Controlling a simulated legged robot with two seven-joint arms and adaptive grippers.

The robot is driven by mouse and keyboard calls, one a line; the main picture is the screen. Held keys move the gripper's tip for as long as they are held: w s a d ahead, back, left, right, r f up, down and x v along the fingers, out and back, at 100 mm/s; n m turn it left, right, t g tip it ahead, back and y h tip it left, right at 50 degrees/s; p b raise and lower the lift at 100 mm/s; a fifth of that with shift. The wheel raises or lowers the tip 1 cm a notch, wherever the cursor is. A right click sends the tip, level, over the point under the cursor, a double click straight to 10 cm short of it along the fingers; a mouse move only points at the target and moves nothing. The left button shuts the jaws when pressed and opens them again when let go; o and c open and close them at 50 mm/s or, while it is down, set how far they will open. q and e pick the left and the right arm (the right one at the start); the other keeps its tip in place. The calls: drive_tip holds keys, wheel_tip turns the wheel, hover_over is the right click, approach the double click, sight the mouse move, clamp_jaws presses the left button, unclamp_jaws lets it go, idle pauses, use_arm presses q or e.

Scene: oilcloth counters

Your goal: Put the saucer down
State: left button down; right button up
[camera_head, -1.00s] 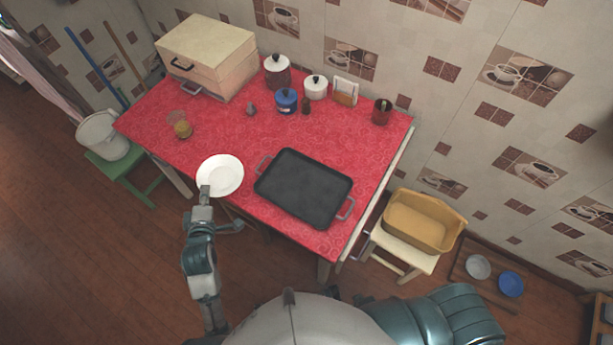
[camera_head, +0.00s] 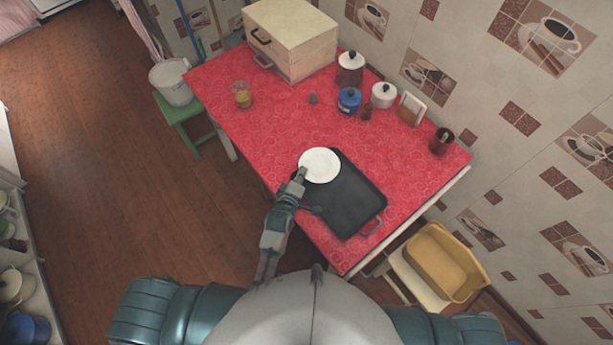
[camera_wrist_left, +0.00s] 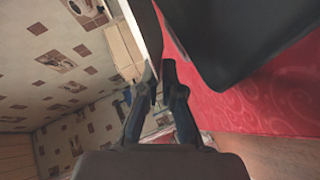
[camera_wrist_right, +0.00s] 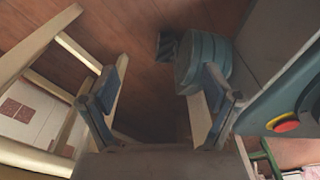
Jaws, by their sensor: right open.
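A white saucer (camera_head: 321,165) appears in the head view, overlapping the left end of the black tray (camera_head: 352,208) on the red-covered table. My left gripper (camera_head: 301,176) is shut on the saucer's near rim. In the left wrist view the saucer (camera_wrist_left: 151,35) shows nearly edge-on between the fingers, apart from the dark tray (camera_wrist_left: 235,40). It seems to be held above the table, but the exact height is unclear. My right gripper (camera_wrist_right: 160,92) is open and empty in the right wrist view. It is not visible in the head view.
A light box (camera_head: 291,40), several pots and jars, and a glass (camera_head: 242,95) stand toward the back of the red table (camera_head: 270,125). Red cloth is clear left of the tray. A yellow basin (camera_head: 445,262) stands on a stool at the right.

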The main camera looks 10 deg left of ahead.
sight(305, 182)
use_arm(q)
drive_tip(key=shift+w, duration=0.45)
drive_tip(key=shift+f, duration=0.2)
wheel_tip(305, 182, down, 3)
drive_tip(key=shift+d+f+b, duration=0.1)
drive_tip(key=shift+b, duration=0.2)
drive_tip(key=shift+d, duration=0.45)
drive_tip(key=shift+f, duration=0.1)
drive_tip(key=shift+a+f, duration=0.1)
drive_tip(key=shift+f, duration=0.05)
drive_tip(key=c, duration=1.6)
unclamp_jaws()
drive_tip(key=shift+a, duration=0.3)
drive_tip(key=shift+a+f, duration=0.1)
drive_tip(key=shift+r, duration=0.45)
drive_tip(key=v, duration=0.3)
drive_tip(key=shift+s+d+f+p, duration=0.1)
drive_tip(key=shift+s+d+p, duration=0.05)
drive_tip(key=shift+d+p, duration=0.15)
drive_tip(key=v, duration=0.9)
drive_tip(key=shift+a+p, duration=0.15)
drive_tip(key=shift+p, duration=0.2)
use_arm(e)
drive_tip(key=shift+s+a, duration=0.1)
drive_tip(key=shift+s, duration=0.7)
